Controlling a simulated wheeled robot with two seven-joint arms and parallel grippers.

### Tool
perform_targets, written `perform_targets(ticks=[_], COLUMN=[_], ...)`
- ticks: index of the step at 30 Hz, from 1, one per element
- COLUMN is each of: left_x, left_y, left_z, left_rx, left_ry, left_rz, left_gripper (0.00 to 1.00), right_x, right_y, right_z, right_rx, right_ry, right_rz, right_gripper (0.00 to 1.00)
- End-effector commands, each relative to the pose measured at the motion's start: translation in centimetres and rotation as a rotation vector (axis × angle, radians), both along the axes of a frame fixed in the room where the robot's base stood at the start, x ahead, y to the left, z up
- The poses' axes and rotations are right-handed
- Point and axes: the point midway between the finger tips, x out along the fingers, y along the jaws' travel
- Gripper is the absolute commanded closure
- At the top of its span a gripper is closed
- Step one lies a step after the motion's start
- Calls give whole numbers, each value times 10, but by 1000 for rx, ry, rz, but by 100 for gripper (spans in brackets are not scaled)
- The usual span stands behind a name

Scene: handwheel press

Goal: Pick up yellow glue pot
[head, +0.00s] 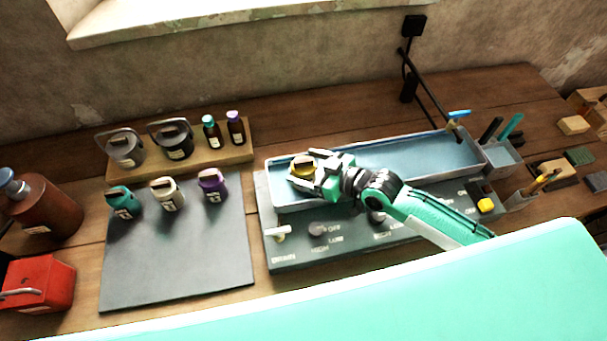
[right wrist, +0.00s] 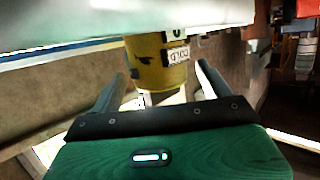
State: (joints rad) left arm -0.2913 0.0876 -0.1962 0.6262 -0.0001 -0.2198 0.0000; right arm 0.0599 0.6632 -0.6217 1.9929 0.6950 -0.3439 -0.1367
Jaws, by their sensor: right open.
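The yellow glue pot (head: 301,169) stands at the left end of the long blue-lined trough (head: 400,153). A brown piece shows on its top. In the right wrist view the yellow pot (right wrist: 157,68) has a pale label with dark letters. My right gripper (head: 314,176) reaches the pot from the right, low over the trough. Its jaws (right wrist: 160,74) are open, with one finger on each side of the pot and a gap on both sides. The fingers partly hide the pot in the head view. My left gripper is not in view.
Teal, cream and purple pots (head: 212,185) stand along the back of a dark mat (head: 180,265), whose front is clear. Behind them a wooden rack (head: 235,155) holds two handled pots and two small bottles. Cups with tools (head: 502,157) stand at the trough's right end.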

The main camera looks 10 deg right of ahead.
Motion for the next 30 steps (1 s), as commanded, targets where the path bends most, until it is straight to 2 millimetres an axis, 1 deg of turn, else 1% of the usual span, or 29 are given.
perform_targets(ticks=[1, 6, 9, 16, 25, 30], left_x=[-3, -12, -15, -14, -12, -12], left_y=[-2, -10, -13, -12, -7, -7], left_z=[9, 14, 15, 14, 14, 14], left_rx=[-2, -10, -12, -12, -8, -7], left_ry=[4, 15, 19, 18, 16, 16], left_rz=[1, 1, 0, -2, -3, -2], left_gripper=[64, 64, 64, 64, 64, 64], right_x=[6, 19, 22, 22, 22, 22], right_y=[5, 18, 21, 21, 21, 21], right_z=[3, -6, -9, -10, -10, -9], right_rx=[3, 3, 0, 0, 0, 1], right_ry=[0, 0, 0, 0, 0, -3], right_rz=[-2, -2, -1, -1, -1, -1], right_gripper=[20, 20, 20, 20, 79, 80])
